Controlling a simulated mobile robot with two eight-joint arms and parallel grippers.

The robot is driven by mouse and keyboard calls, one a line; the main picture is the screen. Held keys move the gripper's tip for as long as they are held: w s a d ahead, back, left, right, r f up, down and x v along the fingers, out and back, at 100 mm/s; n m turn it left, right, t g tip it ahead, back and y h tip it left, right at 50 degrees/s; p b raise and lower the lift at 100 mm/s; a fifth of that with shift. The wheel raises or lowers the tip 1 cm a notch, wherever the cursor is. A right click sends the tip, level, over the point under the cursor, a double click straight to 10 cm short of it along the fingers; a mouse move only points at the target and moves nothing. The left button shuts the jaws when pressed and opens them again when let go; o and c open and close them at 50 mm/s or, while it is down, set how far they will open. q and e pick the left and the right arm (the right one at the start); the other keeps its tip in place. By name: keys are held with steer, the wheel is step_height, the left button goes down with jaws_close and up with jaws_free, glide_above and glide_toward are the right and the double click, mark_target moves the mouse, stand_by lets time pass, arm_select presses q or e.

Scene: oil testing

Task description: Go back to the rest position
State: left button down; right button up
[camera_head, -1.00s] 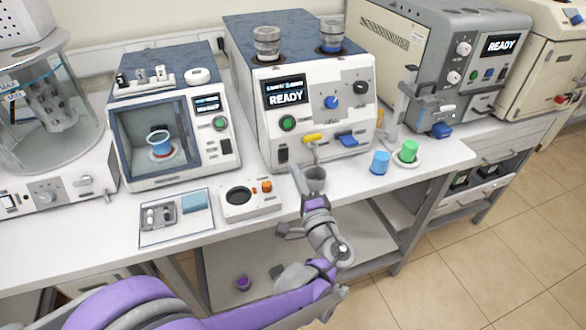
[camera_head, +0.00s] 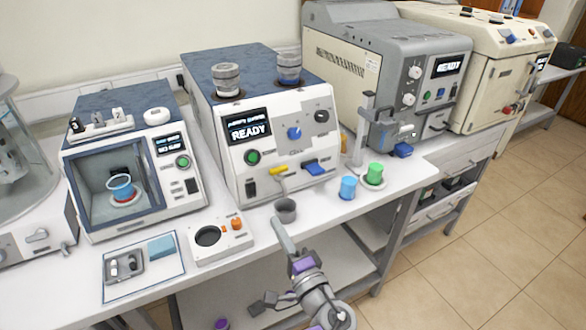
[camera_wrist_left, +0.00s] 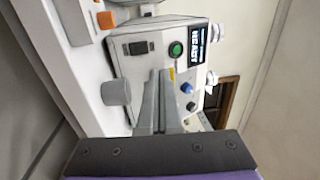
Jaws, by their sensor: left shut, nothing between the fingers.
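My left gripper (camera_head: 277,224) is in the lower middle of the head view, at the front edge of the bench. Its two grey fingers are shut together with nothing between them. They also show shut in the left wrist view (camera_wrist_left: 160,75), pointing at the machine with the READY screen. A small grey cup (camera_head: 286,209) stands on the bench just beyond the fingertips in the head view. In the left wrist view a grey cup (camera_wrist_left: 116,92) is left of the fingers, apart from them. My right gripper is not in view.
The white machine (camera_head: 265,150) with the READY screen stands behind the cup. A blue cup (camera_head: 347,188) and a green cup (camera_head: 374,172) stand to the right. A small device (camera_head: 222,240) and a mat (camera_head: 112,292) lie to the left. Floor (camera_head: 470,285) is free at right.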

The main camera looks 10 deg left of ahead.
arm_select(q)
steer(key=shift+a, duration=0.1)
steer(key=s+a+f+n+g+p, duration=0.1)
steer(key=s+a+f+g, duration=0.1)
steer(key=a, duration=0.2)
steer(key=s+a+f+n+g+h+p, duration=0.1)
steer(key=s+a+f+n+g, duration=0.1)
steer(key=a+g, duration=0.1)
steer(key=s+a+f+n+g+h+p, duration=0.1)
steer(key=s+a+f+g, duration=0.1)
steer(key=a, duration=0.3)
steer(key=shift+s+g, duration=0.3)
steer(key=shift+s, duration=0.05)
steer(key=s+d+f+n+g+h+p, duration=0.2)
steer(key=s+n+h, duration=0.5)
steer(key=s, duration=0.5)
steer(key=shift+d+g+h+p, duration=0.5)
steer(key=shift+d+h+p, duration=0.2)
steer(key=shift+h+p, duration=0.2)
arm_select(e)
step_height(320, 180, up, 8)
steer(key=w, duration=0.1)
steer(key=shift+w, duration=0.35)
arm_select(q)
steer(key=shift+f, duration=0.1)
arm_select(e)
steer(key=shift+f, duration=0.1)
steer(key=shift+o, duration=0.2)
